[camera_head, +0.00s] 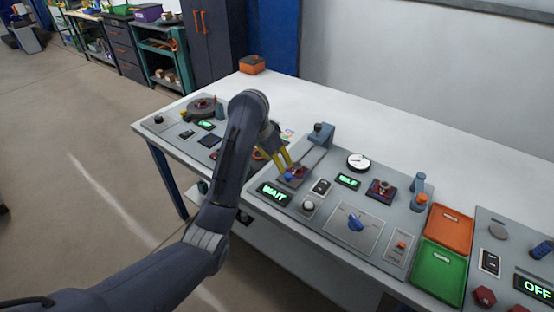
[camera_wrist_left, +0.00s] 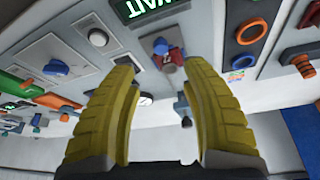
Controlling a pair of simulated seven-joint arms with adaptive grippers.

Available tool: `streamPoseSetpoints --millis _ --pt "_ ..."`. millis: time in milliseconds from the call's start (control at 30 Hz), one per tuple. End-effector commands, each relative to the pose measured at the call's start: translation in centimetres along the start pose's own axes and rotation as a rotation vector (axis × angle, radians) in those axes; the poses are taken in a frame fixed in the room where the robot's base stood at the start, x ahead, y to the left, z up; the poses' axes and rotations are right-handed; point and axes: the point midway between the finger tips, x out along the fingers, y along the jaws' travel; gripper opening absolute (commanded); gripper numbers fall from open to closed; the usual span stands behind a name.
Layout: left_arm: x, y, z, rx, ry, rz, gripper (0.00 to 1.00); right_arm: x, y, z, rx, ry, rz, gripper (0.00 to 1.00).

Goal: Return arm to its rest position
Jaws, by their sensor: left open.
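My left arm reaches in from the lower left of the head view and bends down over the grey control panel (camera_head: 335,212). My left gripper (camera_head: 284,160), with yellow fingers, is just above or beside a small dark red block with a blue part (camera_head: 292,175). I cannot tell whether it touches the block. In the left wrist view the gripper (camera_wrist_left: 160,63) is open, with a clear gap and nothing held between the fingers. The red block with its blue knob (camera_wrist_left: 161,46) shows beyond the gap. My right gripper is not in view.
The panel carries a green WAIT display (camera_head: 273,194), a blue-grey lever post (camera_head: 320,134), a round gauge (camera_head: 358,162) and a blue knob (camera_head: 355,223). An orange tray (camera_head: 448,229) and a green tray (camera_head: 437,272) are to the right. The white table behind (camera_head: 340,110) is mostly bare.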

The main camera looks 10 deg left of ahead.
Motion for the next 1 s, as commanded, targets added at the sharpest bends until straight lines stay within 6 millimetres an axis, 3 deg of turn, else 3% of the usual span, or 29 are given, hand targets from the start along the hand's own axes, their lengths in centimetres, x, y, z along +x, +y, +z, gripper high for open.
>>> streamPoseSetpoints --millis 433,567,667,767,1000 --pt "0.0 -0.1 0.1 -0.006 0.000 -0.001 0.46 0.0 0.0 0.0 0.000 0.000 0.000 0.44" --pt "0.5 -1.9 1.4 -0.092 0.000 -0.012 0.46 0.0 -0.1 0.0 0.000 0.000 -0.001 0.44" --pt "1.4 -5.1 4.0 -0.249 0.002 -0.040 0.46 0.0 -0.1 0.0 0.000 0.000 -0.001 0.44" --pt "2.5 -9.6 7.9 -0.458 0.010 -0.092 0.46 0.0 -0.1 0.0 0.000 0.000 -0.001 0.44" --pt "4.1 -19.4 19.6 -0.895 0.026 -0.277 0.46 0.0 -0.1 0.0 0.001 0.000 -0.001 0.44"
